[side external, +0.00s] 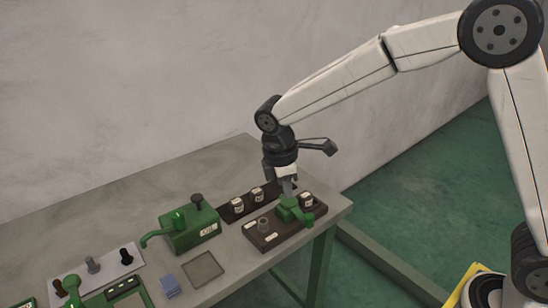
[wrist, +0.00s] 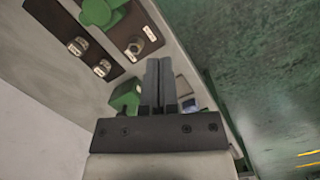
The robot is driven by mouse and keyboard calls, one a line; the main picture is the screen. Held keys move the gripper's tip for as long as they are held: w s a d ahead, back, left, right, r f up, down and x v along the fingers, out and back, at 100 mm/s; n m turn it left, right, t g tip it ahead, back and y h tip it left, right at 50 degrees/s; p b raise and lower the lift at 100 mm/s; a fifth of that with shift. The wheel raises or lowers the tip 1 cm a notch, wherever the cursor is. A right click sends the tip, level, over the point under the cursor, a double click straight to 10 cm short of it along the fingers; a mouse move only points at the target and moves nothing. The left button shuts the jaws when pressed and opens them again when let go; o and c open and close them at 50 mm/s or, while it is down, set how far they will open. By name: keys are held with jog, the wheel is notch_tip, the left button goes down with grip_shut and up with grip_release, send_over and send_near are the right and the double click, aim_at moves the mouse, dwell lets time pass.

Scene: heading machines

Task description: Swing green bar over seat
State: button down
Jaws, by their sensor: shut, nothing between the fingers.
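The green bar (side external: 304,216) sits on a dark brown board (side external: 270,243). It reaches from a round green hub toward the board's right front corner. In the wrist view a part of the green bar (wrist: 97,12) shows at the top edge, cut off. The seat (side external: 263,224), a short grey round piece, stands on the same board, left of the bar and uncovered. It also shows in the wrist view (wrist: 135,48), beside a white label. My gripper (side external: 288,189) is shut and empty, pointing down close above the hub. I cannot tell whether it touches.
A dark strip (side external: 247,204) with several labelled round pieces lies behind the board. A green machine (side external: 190,228) with a curved handle stands left. A flat grey-brown plate (side external: 203,270) and a blue block (side external: 170,287) lie in front of it. The table's right edge is close to the board.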

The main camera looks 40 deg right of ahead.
jog(key=shift+w+a+r+n, duration=0.25)
jog(key=shift+w+a+n, duration=0.6)
jog(key=shift+a, duration=0.2)
jog(key=shift+f, duration=0.1)
send_over(299, 213)
jog(key=s+a, duration=0.3)
jog(key=a, duration=0.2)
notch_tip(299, 213, down, 10)
jog(key=shift+s+d+f, duration=0.15)
jog(key=shift+s+d, duration=0.1)
jog(key=shift+d, duration=0.5)
